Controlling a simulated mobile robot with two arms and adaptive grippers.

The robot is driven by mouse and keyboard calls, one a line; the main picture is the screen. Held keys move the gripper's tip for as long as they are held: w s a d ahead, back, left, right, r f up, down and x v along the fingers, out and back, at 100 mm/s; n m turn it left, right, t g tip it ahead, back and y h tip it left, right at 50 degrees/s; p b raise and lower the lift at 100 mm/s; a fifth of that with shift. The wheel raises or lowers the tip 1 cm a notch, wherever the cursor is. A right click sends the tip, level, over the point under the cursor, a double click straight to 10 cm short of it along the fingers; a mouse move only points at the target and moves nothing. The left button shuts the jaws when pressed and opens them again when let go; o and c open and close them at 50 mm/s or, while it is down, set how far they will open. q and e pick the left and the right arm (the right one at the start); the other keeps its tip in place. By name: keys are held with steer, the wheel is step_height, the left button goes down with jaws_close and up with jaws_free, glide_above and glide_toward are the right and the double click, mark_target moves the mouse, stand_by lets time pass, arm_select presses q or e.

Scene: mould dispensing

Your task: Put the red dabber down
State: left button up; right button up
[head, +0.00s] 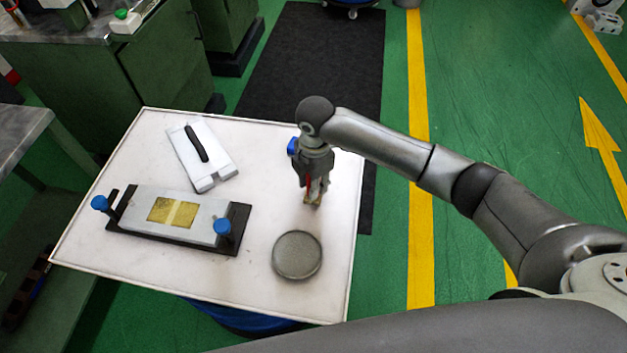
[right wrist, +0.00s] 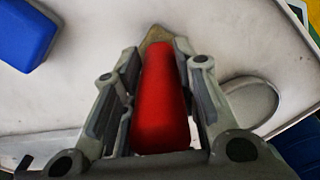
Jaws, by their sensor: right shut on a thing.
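My right gripper (head: 313,190) is over the right part of the white table, pointing down and shut on the red dabber (right wrist: 160,100). In the right wrist view the dabber's red handle lies between the two fingers, with its tan tip (right wrist: 158,35) beyond the fingertips. In the head view only a thin strip of red shows between the fingers. The tip is close to the tabletop (head: 270,180); I cannot tell whether it touches. My left gripper is not in view.
A grey round dish (head: 297,255) lies just nearer than the gripper. A mould with blue knobs (head: 165,212) and a white plate with a black handle (head: 200,150) are at left. A blue object (right wrist: 25,30) is beyond the gripper. The table between is clear.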

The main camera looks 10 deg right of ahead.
steer(key=o, duration=1)
steer(key=shift+f, duration=0.1)
step_height(320, 180, up, 12)
steer(key=shift+d+r+b, duration=0.1)
steer(key=shift+r+b, duration=0.05)
steer(key=shift+b, duration=0.35)
